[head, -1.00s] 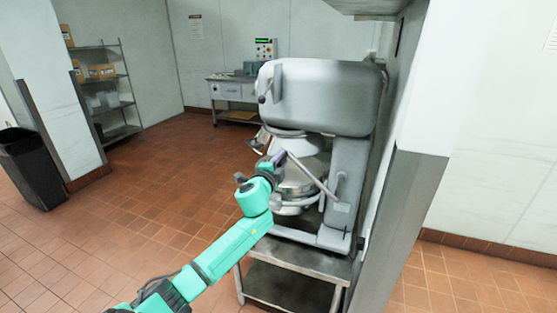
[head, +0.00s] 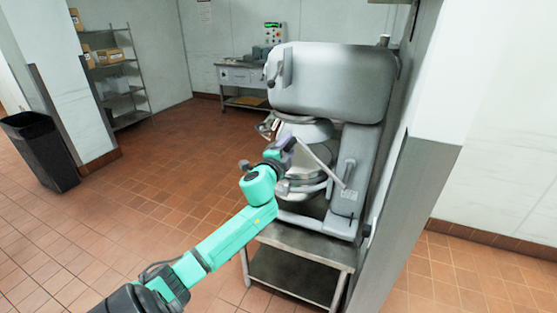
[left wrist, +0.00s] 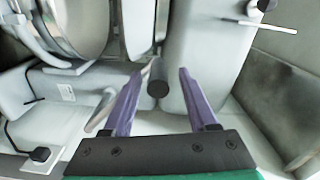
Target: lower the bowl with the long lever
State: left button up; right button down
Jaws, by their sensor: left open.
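The grey mixer (head: 335,85) stands on a metal table. Its bowl (head: 310,190) sits below the head, partly hidden by my left arm. The long lever (head: 323,165) slants from the column's lower side up and left to my left gripper (head: 288,146). In the left wrist view, the lever's dark round end (left wrist: 158,88) shows between the two purple fingers of my left gripper (left wrist: 160,75). The fingers are open, with a gap visible on each side of the lever end. My right gripper is not in view.
The metal table (head: 300,248) under the mixer has a lower shelf. A wall edge (head: 410,190) stands close on the mixer's right. A black bin (head: 40,150) and a wire shelf (head: 118,75) are at the left. The tiled floor between is clear.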

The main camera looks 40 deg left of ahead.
pick_arm(q)
jog(key=b+v, duration=0.2)
jog(key=v, duration=1)
jog(key=shift+s+d, duration=0.2)
jog(key=shift+s, duration=0.05)
jog(key=shift+r, duration=0.1)
